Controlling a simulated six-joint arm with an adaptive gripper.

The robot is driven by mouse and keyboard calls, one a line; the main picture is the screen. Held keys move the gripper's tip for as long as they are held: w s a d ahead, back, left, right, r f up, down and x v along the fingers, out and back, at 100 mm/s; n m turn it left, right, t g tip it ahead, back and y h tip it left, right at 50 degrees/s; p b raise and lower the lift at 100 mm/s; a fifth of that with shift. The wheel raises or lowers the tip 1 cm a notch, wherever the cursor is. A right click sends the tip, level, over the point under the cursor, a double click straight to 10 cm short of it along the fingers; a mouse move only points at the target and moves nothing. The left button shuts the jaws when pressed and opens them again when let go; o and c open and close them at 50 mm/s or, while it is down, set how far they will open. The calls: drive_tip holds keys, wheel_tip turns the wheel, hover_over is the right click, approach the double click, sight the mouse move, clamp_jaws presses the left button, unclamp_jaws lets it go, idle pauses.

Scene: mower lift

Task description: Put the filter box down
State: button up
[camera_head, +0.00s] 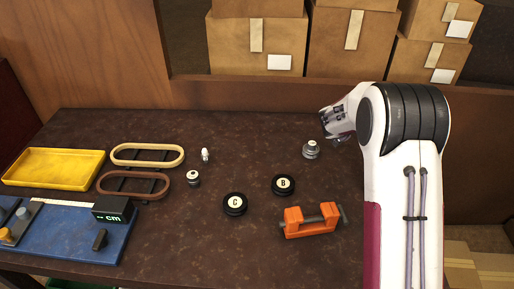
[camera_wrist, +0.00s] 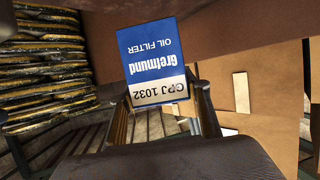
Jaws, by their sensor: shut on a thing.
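The filter box (camera_wrist: 155,55) is blue and white, with upside-down lettering reading "Gretmund OIL FILTER" and "CPJ 1032" in the wrist view. My gripper (camera_wrist: 152,95) is shut on it, one dark finger at each side of its lower part. The box is slightly tilted in the picture. In the head view my gripper (camera_head: 330,123) is over the far right of the dark worktable (camera_head: 250,255). I cannot make out the box in the head view.
A grey metal part (camera_head: 311,150) stands close to my gripper. Discs B (camera_head: 283,185) and C (camera_head: 235,204) and an orange clamp (camera_head: 310,221) are nearer. A yellow tray (camera_head: 53,167) and two oval rings lie left. Cardboard boxes (camera_head: 258,45) stand behind the table.

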drive_tip(key=w+a+r+n+t+y, duration=0.2)
drive_tip(key=a+n+y, duration=0.1)
drive_tip(key=a, duration=0.7)
drive_tip(key=w+a+r+n+t+y, duration=0.1)
drive_tip(key=w+a+r+n+y, duration=0.15)
drive_tip(key=a, duration=0.65)
drive_tip(key=s+a+f+n+y, duration=0.2)
drive_tip(key=a+n+y, duration=0.2)
drive_tip(key=a, duration=0.6)
drive_tip(key=s+a+f+n+y, duration=0.2)
drive_tip(key=a+y, duration=0.3)
drive_tip(key=a, duration=0.6)
drive_tip(key=shift+s+n, duration=0.5)
drive_tip(key=shift+n, duration=0.35)
drive_tip(key=shift+f, duration=0.1)
drive_tip(key=shift+f, duration=0.1)
wheel_tip(320, 180, down, 6)
drive_tip(key=shift+f, duration=0.1)
drive_tip(key=shift+f, duration=1.8)
